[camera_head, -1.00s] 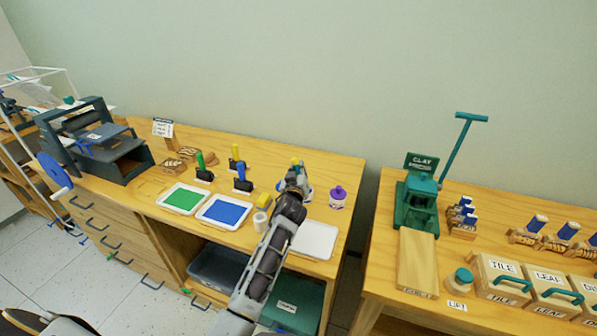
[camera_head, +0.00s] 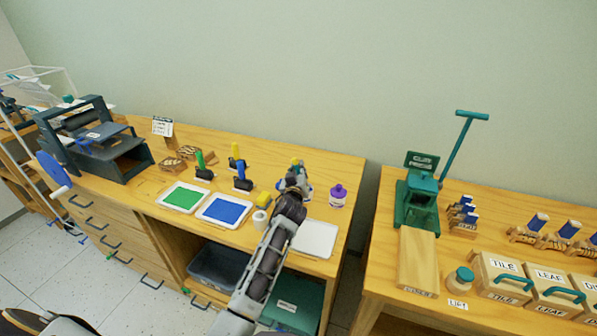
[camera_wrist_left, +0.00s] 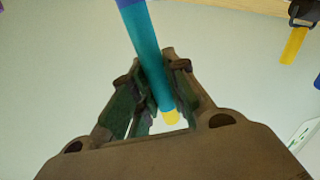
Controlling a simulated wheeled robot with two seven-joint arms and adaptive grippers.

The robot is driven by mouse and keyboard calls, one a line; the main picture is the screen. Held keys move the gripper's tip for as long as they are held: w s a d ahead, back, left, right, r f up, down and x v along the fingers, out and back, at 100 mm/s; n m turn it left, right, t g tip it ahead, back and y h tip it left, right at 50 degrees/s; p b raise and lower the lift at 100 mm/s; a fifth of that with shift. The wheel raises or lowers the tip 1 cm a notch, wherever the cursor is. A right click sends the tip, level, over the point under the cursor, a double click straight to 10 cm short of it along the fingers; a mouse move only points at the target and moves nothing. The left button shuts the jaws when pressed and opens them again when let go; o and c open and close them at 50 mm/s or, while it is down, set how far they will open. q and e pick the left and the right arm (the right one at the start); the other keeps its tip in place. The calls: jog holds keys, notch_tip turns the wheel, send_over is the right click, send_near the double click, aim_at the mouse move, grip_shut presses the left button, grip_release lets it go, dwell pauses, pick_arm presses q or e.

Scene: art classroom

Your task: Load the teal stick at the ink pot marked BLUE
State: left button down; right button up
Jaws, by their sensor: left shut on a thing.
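My left gripper (camera_head: 297,177) is over the back right part of the left table, near the ink pots. In the left wrist view my left gripper (camera_wrist_left: 155,95) is shut on the teal stick (camera_wrist_left: 144,40), which is tilted, with a yellow end at the fingers and a purple-blue part at the top edge. In the head view the stick cannot be made out clearly. A pot with a purple lid (camera_head: 338,194) stands right of the gripper. The gripper hides most of what stands behind it, and no label BLUE is readable.
A green ink tray (camera_head: 182,197) and a blue ink tray (camera_head: 225,210) lie left of the arm; a white tray (camera_head: 315,239) lies right of it. Handled tools stand behind the trays. A grey press (camera_head: 100,145) is far left. A gap separates the right table with its green clay press (camera_head: 415,205).

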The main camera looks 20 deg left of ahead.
jog(key=shift+r, duration=0.1)
dwell(0.4)
pick_arm(q)
jog(key=shift+r+p, duration=2.75)
jog(key=shift+r, duration=0.7)
pick_arm(e)
notch_tip(320, 180, up, 5)
jog(key=shift+r, duration=0.1)
pick_arm(q)
jog(key=shift+w+d+r, duration=0.1)
jog(key=shift+d+r, duration=0.05)
jog(key=shift+r, duration=0.4)
jog(key=s+r+m+h, duration=0.1)
jog(key=s+r+h, duration=0.15)
jog(key=r, duration=0.85)
jog(key=s+d+f+m+h, duration=0.1)
jog(key=s+d+f, duration=0.1)
jog(key=s+f, duration=1.4)
notch_tip(320, 180, down, 4)
jog(key=shift+s+r+m, duration=0.15)
jog(key=shift+s+m, duration=0.15)
jog(key=shift+s, duration=0.1)
pick_arm(e)
jog(key=s, duration=0.1)
jog(key=s+f, duration=0.1)
jog(key=s, duration=0.2)
jog(key=shift+s+a+f, duration=0.3)
jog(key=shift+a, duration=0.05)
